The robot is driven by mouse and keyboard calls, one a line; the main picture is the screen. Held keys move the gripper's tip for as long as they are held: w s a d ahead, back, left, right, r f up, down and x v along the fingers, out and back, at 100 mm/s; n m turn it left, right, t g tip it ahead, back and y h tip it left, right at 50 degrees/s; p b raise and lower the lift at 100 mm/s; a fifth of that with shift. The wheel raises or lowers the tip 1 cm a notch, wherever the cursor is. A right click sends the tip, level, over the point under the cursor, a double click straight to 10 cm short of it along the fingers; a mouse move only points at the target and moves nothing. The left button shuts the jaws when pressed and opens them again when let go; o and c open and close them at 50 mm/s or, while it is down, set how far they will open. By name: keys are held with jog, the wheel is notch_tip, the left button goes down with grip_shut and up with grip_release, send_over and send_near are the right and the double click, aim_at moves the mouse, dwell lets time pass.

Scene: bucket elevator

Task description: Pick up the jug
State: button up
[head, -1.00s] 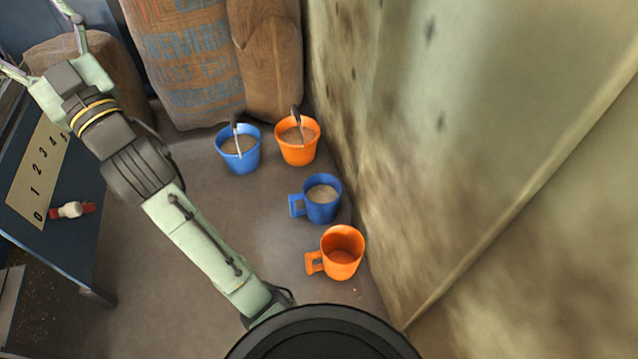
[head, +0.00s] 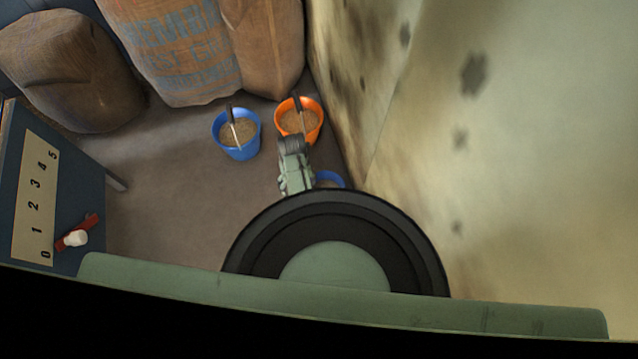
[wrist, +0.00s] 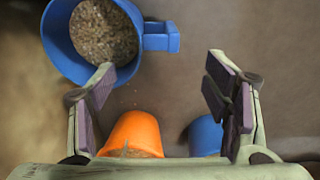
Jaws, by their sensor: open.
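A blue jug (wrist: 66,58) with a side handle (wrist: 160,38) is at the upper left of the wrist view, filled with grain. In the head view only a bit of the blue jug's rim (head: 332,178) shows past my arm. My gripper (wrist: 160,75) is open and empty. Its two fingers are spread wide, with the jug's handle ahead of the gap between them and the jug's body beyond the left finger. I cannot tell its height above the jug. The gripper's fingers are hidden in the head view.
An orange bucket (head: 299,122) and a blue bucket (head: 237,138) of grain, each with a tool in it, stand behind. A mottled wall (head: 500,130) is close on the right. Sacks (head: 170,45) stand at the back.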

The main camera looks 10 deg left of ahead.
jog(key=f, duration=0.5)
jog(key=shift+s+b, duration=0.25)
jog(key=shift+b, duration=0.1)
jog(key=shift+w+f+b, duration=0.1)
jog(key=shift+f+b, duration=0.25)
jog(key=shift+f, duration=2.5)
jog(key=shift+c, duration=0.5)
grip_shut()
jog(key=shift+r, duration=0.1)
